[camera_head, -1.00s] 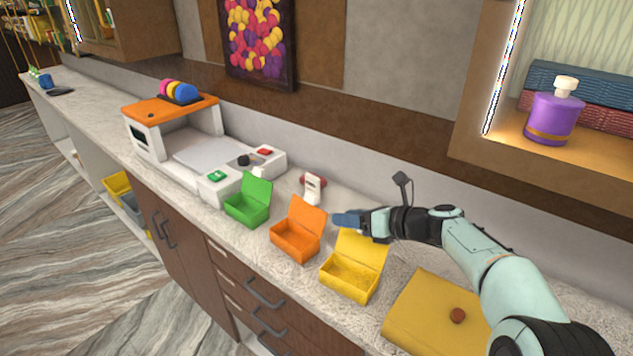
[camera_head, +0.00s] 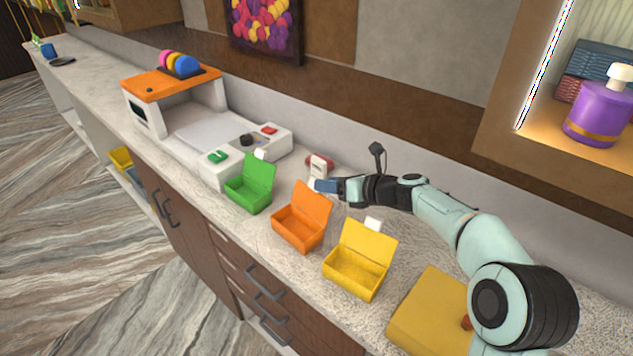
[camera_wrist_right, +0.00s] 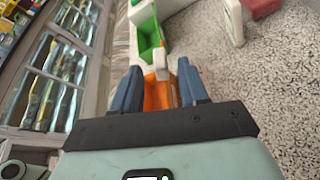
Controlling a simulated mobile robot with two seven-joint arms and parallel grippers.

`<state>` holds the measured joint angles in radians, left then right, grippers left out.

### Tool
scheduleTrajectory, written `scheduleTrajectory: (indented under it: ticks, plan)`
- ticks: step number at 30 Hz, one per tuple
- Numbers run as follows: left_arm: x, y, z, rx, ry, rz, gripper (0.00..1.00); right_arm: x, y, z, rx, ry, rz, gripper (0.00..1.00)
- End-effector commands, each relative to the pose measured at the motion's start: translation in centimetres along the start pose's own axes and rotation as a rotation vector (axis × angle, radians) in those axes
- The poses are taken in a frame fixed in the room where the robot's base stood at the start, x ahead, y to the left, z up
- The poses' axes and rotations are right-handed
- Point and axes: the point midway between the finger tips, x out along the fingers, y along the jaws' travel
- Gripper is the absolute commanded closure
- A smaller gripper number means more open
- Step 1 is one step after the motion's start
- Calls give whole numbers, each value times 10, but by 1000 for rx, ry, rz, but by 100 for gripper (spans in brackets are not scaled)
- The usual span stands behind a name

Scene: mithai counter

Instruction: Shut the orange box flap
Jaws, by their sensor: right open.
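The orange box (camera_head: 298,229) stands on the counter with its flap (camera_head: 314,206) raised at the back. It is between a green box (camera_head: 248,190) and a yellow box (camera_head: 357,272), which also have raised flaps. My right gripper (camera_head: 318,185) is just behind the raised orange flap, at about the height of its top edge. In the right wrist view the blue fingers (camera_wrist_right: 159,90) are apart and empty, with the orange box (camera_wrist_right: 159,95) showing between them, partly hidden. I cannot tell whether a finger touches the flap. My left gripper is not in view.
A white machine with an orange top (camera_head: 168,84) stands to the left. A small red and white object (camera_head: 320,164) is behind my right gripper. A larger yellow box with a knob (camera_head: 430,310) lies at the right, below my arm. A wall runs along the counter's back.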

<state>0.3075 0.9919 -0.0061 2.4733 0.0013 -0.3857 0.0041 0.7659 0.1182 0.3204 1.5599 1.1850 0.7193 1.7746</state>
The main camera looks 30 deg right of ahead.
Motion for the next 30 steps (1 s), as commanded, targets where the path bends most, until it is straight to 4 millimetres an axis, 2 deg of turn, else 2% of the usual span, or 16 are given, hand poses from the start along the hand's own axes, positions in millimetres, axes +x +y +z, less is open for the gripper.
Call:
scheduleTrajectory:
  ticks: [3,9,20,23,24,30]
  plan:
    - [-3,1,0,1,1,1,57,22,1,0,1,1,4,56]
    - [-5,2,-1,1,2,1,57,44,0,1,1,0,1,56]
    - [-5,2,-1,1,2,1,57,48,0,0,0,0,-1,56]
    - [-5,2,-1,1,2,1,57,48,0,0,0,0,-1,86]
    - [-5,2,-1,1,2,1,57,48,0,0,0,0,-1,99]
    - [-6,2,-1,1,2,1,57,48,0,0,-1,0,-2,100]
